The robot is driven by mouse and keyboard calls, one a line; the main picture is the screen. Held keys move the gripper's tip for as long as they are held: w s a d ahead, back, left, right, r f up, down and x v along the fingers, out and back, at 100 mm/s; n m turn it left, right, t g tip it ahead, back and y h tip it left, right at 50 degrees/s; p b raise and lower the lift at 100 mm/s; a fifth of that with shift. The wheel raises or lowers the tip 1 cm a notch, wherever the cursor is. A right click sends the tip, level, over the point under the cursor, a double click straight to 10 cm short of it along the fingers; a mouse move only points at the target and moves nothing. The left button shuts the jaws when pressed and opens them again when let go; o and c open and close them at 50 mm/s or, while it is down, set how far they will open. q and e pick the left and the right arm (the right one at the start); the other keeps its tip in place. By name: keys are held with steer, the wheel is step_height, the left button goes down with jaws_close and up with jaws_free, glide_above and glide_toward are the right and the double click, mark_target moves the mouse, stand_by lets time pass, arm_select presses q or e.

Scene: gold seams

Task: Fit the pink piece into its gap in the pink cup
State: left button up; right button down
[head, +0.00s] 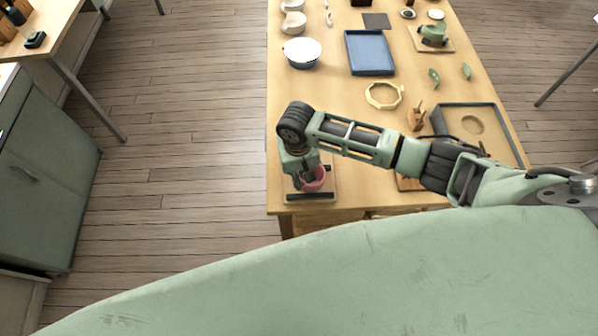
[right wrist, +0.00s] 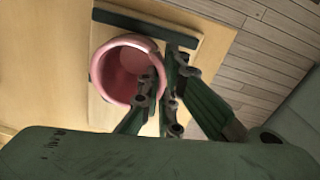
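The pink cup (right wrist: 103,74) stands mouth up on a light board (right wrist: 185,62), between dark bars, at the table's near left corner. It also shows in the head view (head: 320,183), partly behind my right gripper (head: 308,178). In the right wrist view my right gripper (right wrist: 160,88) has its fingertips close together at the cup's right rim. One finger overlaps the cup's opening and the other is just outside. A little pink shows by the fingertips. I cannot tell the pink piece from the cup's wall there, and the gap is hidden. My left gripper is not in view.
Open floor lies left of the table.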

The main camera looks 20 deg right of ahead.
steer(key=shift+f, duration=0.3)
stand_by(1.3)
steer(key=c, duration=1.9)
jaws_free()
steer(key=shift+o, duration=0.5)
steer(key=o, duration=0.4)
steer(key=shift+r+p, duration=0.1)
steer(key=shift+p, duration=0.2)
steer(key=shift+r, duration=2.9)
